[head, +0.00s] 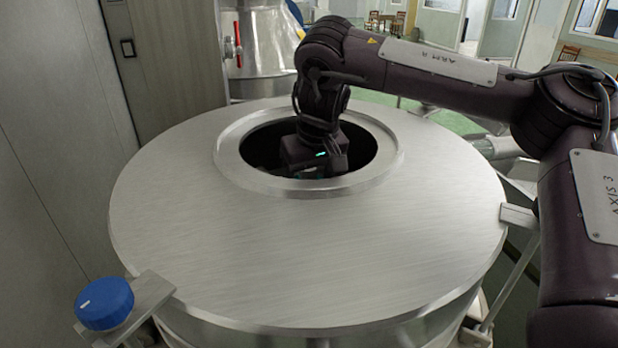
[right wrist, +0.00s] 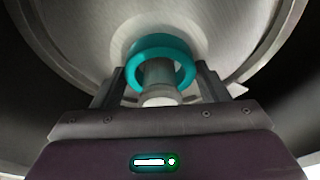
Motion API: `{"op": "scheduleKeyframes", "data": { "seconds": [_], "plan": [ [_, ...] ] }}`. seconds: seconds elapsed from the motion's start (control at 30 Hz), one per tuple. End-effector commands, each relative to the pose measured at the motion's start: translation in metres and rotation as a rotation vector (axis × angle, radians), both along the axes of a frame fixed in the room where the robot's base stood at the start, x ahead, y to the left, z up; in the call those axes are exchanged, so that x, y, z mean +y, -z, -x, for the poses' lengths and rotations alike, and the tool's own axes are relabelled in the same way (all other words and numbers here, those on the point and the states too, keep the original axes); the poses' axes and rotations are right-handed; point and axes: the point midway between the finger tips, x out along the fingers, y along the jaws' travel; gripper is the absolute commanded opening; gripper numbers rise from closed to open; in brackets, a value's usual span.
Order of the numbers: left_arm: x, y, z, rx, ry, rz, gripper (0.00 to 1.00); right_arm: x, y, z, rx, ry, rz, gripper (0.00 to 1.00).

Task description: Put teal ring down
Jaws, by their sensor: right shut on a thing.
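The teal ring (right wrist: 187,66) shows in the right wrist view between the two fingers of my right gripper (right wrist: 157,82), which is shut on it. A short grey metal post (right wrist: 160,82) shows through the ring, and the ring appears to be around it. I cannot tell whether the ring rests on the surface below. In the head view my right gripper (head: 318,172) reaches down through the round opening of the steel vat, and its fingertips and most of the ring are hidden. My left gripper is not in view.
The brushed steel vat lid (head: 290,255) has a raised rim (head: 385,172) around the opening, close around my right wrist. A blue cap (head: 104,303) sits on a bracket at the lid's front left. A metal vessel with a red-handled valve (head: 237,42) stands behind.

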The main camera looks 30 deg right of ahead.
Motion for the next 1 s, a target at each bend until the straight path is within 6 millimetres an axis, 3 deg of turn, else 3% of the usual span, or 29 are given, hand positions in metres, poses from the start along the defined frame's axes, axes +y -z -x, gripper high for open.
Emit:
{"op": "scheduleKeyframes", "data": {
  "seconds": [0.03, 0.2, 0.57, 0.77, 1.0],
  "plan": [
    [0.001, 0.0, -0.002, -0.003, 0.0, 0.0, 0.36, 0.0, 0.001, 0.0, 0.001, 0.0, 0.0, 0.7],
    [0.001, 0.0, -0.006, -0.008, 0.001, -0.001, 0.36, 0.0, 0.001, 0.0, 0.0, 0.0, 0.0, 0.89],
    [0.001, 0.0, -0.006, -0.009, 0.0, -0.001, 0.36, 0.0, -0.005, 0.001, -0.002, -0.001, 0.0, 0.89],
    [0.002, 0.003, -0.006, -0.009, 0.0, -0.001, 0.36, 0.0, -0.03, 0.007, -0.007, 0.0, 0.003, 0.89],
    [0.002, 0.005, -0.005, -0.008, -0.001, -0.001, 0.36, 0.001, -0.076, 0.02, -0.006, -0.001, 0.004, 0.89]
  ]
}}
